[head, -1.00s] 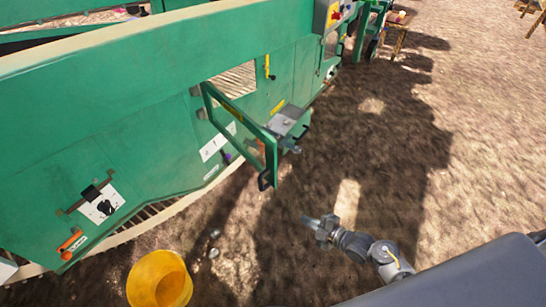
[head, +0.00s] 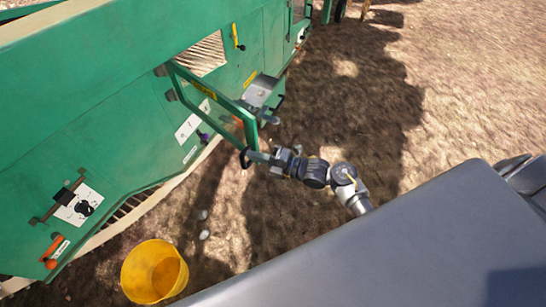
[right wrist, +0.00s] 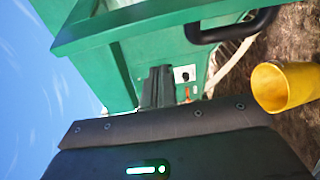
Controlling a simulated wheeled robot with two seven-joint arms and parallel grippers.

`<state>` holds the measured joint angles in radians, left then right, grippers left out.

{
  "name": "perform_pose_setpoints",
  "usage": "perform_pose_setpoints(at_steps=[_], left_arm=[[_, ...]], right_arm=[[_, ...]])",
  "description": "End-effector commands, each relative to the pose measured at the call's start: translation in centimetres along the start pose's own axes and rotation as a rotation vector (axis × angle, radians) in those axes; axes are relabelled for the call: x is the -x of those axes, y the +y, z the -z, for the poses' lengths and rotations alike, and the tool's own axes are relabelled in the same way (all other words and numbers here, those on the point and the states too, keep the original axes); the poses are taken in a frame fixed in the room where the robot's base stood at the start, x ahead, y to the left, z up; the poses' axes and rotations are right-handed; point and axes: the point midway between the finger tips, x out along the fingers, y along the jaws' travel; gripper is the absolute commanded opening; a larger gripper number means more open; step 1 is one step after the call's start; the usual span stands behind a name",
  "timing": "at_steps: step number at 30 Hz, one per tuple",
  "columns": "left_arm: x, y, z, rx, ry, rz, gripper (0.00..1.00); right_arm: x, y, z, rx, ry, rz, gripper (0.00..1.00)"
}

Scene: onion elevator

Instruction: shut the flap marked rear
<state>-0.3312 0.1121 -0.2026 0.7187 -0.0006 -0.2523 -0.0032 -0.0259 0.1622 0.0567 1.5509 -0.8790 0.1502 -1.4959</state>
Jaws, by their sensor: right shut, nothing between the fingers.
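An open green-framed flap (head: 215,96) stands out from the side of the green machine in the head view. It bears a small yellow label too small to read, so I cannot confirm the word rear. Its black handle (head: 246,158) is at the outer lower corner. My right gripper (head: 262,157) is shut and empty, right beside that corner; I cannot tell whether it touches. In the right wrist view the shut fingers (right wrist: 158,84) point toward the green frame (right wrist: 150,28), with the black handle (right wrist: 232,28) to their right. My left gripper is not in view.
A grey box-like part (head: 260,91) with a black handle sits just beyond the flap. A yellow bucket (head: 154,271) stands on the ground by the machine, with small pale round objects (head: 204,235) near it. Open dirt lies to the right.

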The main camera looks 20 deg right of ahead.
Motion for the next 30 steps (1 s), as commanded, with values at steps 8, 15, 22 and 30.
perform_pose_setpoints(at_steps=[8, 15, 22, 30], left_arm=[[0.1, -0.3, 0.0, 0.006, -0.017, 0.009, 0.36], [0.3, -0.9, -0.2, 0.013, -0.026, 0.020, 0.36], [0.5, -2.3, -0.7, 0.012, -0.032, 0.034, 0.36], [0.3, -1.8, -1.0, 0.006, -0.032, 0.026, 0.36]], right_arm=[[-1.0, -0.2, -2.5, 0.000, -0.002, 0.002, 0.00], [-0.5, -0.1, -3.8, -0.001, -0.001, 0.001, 0.00], [-0.5, 0.0, -3.8, -0.001, -0.001, 0.001, 0.00], [-0.4, -0.1, -4.0, 0.001, 0.004, 0.001, 0.00]])
